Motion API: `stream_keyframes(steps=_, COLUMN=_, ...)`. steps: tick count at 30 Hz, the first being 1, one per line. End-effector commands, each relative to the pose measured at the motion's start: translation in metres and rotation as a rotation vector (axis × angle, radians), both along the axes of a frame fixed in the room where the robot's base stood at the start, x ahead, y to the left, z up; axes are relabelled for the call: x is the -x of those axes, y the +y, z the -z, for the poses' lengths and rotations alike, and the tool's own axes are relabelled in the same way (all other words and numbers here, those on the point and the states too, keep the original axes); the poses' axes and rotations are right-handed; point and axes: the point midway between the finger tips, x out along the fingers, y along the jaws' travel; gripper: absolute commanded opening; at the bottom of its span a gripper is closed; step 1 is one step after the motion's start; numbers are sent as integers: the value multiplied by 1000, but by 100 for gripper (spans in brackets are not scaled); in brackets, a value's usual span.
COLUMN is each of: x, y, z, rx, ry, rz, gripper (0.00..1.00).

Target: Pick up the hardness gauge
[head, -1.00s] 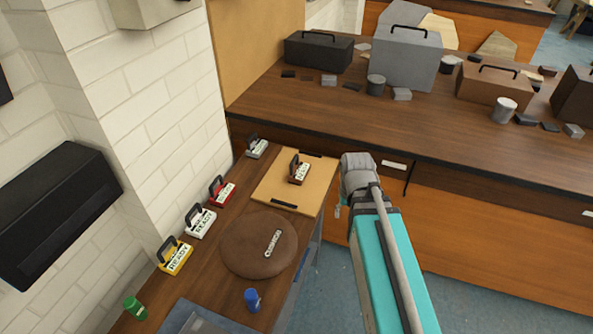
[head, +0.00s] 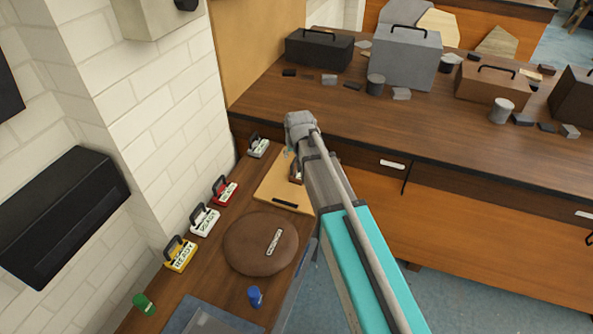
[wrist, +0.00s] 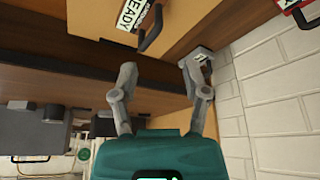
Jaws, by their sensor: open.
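Several handled gauges with READY labels are in view; I cannot tell from the pictures which is the hardness gauge. A brown one (head: 296,172) stands on the tan board, mostly hidden by my arm in the head view; its label and dark handle show at the top of the wrist view (wrist: 150,28). A grey one (head: 258,147) stands by the wall corner. Red (head: 225,190), white (head: 204,219) and yellow (head: 180,254) ones stand in a row along the wall. My gripper (wrist: 158,70) is open and empty, beyond the brown gauge; in the head view its fingers are largely hidden.
The tan board (head: 270,194) lies on the narrow side bench. A round brown cushion (head: 247,254), a green cap (head: 144,304) and a blue one (head: 255,297) are nearer. The brick wall (head: 165,120) is close on the left. Cases and small blocks crowd the wide bench (head: 300,95).

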Motion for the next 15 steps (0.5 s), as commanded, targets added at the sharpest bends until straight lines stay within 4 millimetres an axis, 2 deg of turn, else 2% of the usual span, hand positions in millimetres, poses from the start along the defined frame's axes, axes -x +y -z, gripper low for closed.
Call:
stream_keyframes(steps=8, x=-1, y=-1, z=4, rx=1, ry=1, rz=1, gripper=60)
stream_keyframes(steps=15, x=-7, y=0, z=20, rx=0, ry=1, rz=2, gripper=60)
